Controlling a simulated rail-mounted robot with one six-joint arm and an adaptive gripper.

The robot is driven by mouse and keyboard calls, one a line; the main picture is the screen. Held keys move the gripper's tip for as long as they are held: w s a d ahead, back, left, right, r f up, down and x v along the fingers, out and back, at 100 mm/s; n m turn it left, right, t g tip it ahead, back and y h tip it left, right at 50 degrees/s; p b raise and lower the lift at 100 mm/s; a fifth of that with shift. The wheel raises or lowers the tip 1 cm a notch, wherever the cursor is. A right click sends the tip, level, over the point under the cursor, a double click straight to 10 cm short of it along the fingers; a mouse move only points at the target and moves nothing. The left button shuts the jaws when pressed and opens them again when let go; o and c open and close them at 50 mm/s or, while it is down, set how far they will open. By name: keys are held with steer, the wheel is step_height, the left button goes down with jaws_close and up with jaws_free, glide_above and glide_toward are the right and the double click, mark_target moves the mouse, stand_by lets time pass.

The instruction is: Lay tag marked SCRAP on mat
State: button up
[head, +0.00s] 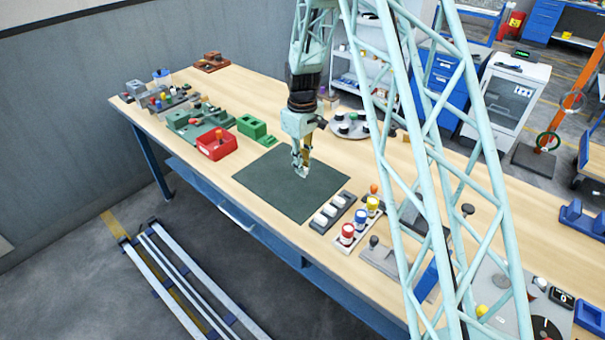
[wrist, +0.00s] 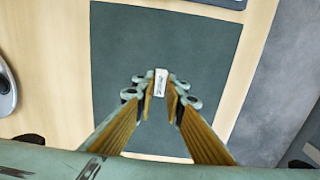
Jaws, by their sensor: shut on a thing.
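A small white tag (wrist: 160,82) with dark marking is between my fingertips in the wrist view; the lettering is too small to read. My gripper (wrist: 160,100) is shut on it. The dark green mat (wrist: 125,45) lies below, filling the middle of the wrist view. In the head view the mat (head: 265,190) lies flat on the table, and my gripper (head: 302,173) is over its right part. I cannot tell whether the tag touches the mat.
A tray with white pieces (head: 332,210) and a rack of coloured spools (head: 360,222) stand right of the mat. A red bin (head: 216,144) and a green block (head: 256,129) stand to the left. The wooden table (head: 460,180) has bare room at its far side. The mat looks otherwise clear.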

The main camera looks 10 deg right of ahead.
steer(key=shift+f, duration=1.85)
steer(key=shift+f, duration=0.2)
steer(key=o, duration=0.7)
steer(key=shift+c, duration=0.2)
steer(key=shift+r, duration=0.15)
step_height(320, 180, up, 11)
steer(key=shift+f, duration=0.1)
steer(key=shift+r, duration=0.65)
